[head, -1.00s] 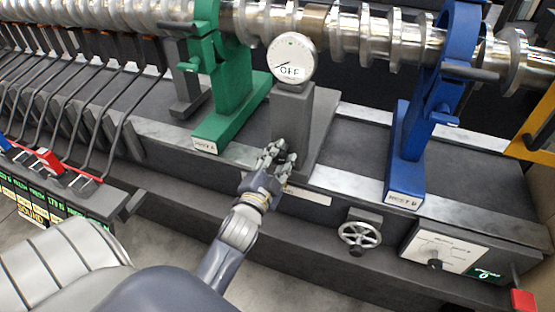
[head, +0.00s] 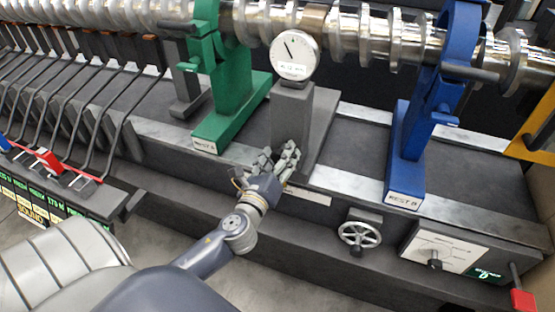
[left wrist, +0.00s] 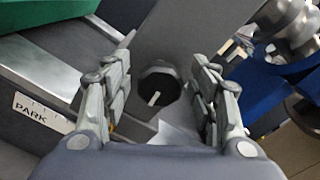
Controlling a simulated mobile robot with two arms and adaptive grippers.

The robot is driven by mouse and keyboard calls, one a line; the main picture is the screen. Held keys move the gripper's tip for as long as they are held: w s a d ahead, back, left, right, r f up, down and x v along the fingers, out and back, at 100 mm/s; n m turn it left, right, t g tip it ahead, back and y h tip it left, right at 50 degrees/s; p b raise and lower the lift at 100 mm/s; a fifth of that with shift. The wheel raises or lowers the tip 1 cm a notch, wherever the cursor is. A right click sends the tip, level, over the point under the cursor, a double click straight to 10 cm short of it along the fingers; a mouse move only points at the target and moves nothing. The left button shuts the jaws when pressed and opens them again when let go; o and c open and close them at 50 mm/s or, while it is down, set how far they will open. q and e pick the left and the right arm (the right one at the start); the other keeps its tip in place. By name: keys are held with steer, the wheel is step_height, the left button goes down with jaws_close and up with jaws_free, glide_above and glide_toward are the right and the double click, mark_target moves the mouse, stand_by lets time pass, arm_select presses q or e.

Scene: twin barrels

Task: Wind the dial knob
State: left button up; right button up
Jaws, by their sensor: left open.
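The dial knob (left wrist: 160,88) is a dark round knob with a white pointer mark, in the left wrist view. It sits low on the grey pedestal (head: 290,118) that carries a round white gauge (head: 294,56). My left gripper (head: 278,158) is open at the front of that pedestal. In the left wrist view its fingers (left wrist: 161,95) stand on both sides of the knob, with gaps showing, so I cannot tell that they touch it. In the head view my gripper hides the knob. The gauge's needle points up and left above a small readout. My right gripper is not in view.
A green rest (head: 228,100) stands left of the pedestal and a blue rest (head: 407,150) stands right. A handwheel (head: 360,234) and a white panel with a knob (head: 442,249) are lower right. Levers (head: 60,110) line the left. A shiny shaft (head: 345,30) runs along the top.

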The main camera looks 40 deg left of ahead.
mark_target(278, 160)
arm_select(q)
steer(key=shift+b+v, duration=0.45)
steer(key=shift+v, duration=2.6)
steer(key=shift+s, duration=0.45)
steer(key=s+f+n+g+h, duration=0.1)
steer(key=s+f+n+g, duration=0.25)
steer(key=f, duration=0.95)
steer(key=s+d+f+n+g+h, duration=0.15)
steer(key=f+n, duration=0.25)
steer(key=f, duration=0.8)
steer(key=s+f+n+g, duration=0.3)
steer(key=f+g, duration=0.1)
steer(key=f, duration=0.9)
steer(key=s+d+f+n+g+h, duration=0.1)
steer(key=s+d+f+n+g, duration=0.2)
steer(key=s+f+n, duration=0.4)
steer(key=s+d+f+n+g+h, duration=0.1)
steer(key=s+d+f+n+g, duration=0.2)
steer(key=s+f, duration=1)
steer(key=s+n+g, duration=0.1)
steer(key=s+n, duration=0.2)
steer(key=s, duration=0.6)
steer(key=shift+f+n, duration=0.35)
steer(key=shift+f, duration=0.05)
